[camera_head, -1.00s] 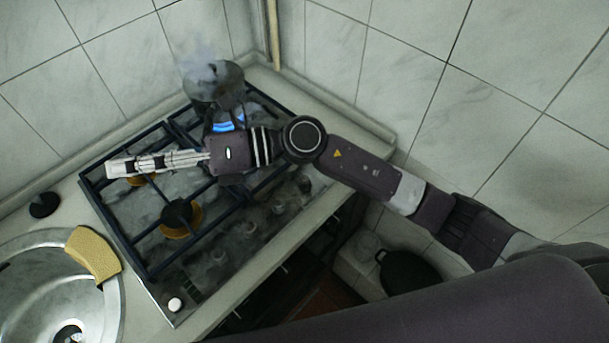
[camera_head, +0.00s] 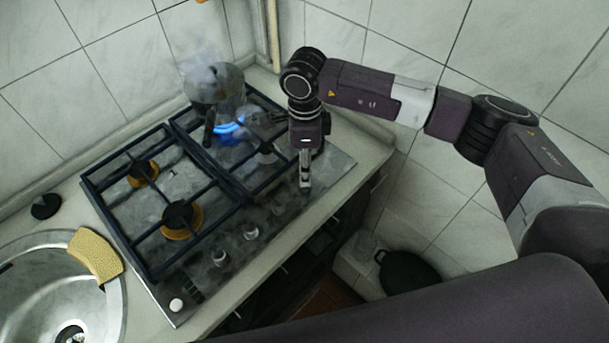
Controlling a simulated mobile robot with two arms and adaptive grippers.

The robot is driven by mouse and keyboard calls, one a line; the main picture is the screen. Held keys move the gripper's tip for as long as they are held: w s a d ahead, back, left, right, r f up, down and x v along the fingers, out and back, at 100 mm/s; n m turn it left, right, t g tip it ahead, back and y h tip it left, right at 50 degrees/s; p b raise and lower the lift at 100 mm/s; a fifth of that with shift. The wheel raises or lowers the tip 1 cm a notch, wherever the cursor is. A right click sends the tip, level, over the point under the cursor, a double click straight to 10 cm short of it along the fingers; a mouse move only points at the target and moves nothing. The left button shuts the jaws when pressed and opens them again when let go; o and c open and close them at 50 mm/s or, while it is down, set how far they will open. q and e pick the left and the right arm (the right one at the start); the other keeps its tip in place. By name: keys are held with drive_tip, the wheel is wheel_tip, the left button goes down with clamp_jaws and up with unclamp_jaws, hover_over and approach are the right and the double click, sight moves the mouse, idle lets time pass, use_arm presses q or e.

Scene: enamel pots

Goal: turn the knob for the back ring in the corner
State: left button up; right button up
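The gas stove (camera_head: 150,225) stands on the counter with a row of knobs along its front edge. Knobs show at the left (camera_head: 218,257) and middle (camera_head: 250,231) of the row; a fainter one (camera_head: 279,206) is further right. The back ring in the corner (camera_head: 229,128) burns with a blue flame. My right gripper (camera_head: 305,184) points down over the right end of the knob row. Its fingers look close together, and they hide what is under them, so I cannot tell whether they touch a knob. My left gripper is out of view.
A dark pot (camera_head: 213,84) with smoke or steam above it stands at the back corner. A yellow sponge (camera_head: 94,254) lies on the rim of the steel sink (camera_head: 112,300). A dark pan (camera_head: 407,271) is low at the right. Tiled walls close off the back.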

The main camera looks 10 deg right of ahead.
wheel_tip(320, 180, down, 4)
drive_tip(key=shift+r+p, duration=0.1)
drive_tip(key=shift+p, duration=0.5)
drive_tip(key=shift+f, duration=0.8)
drive_tip(key=c, duration=1.2)
clamp_jaws()
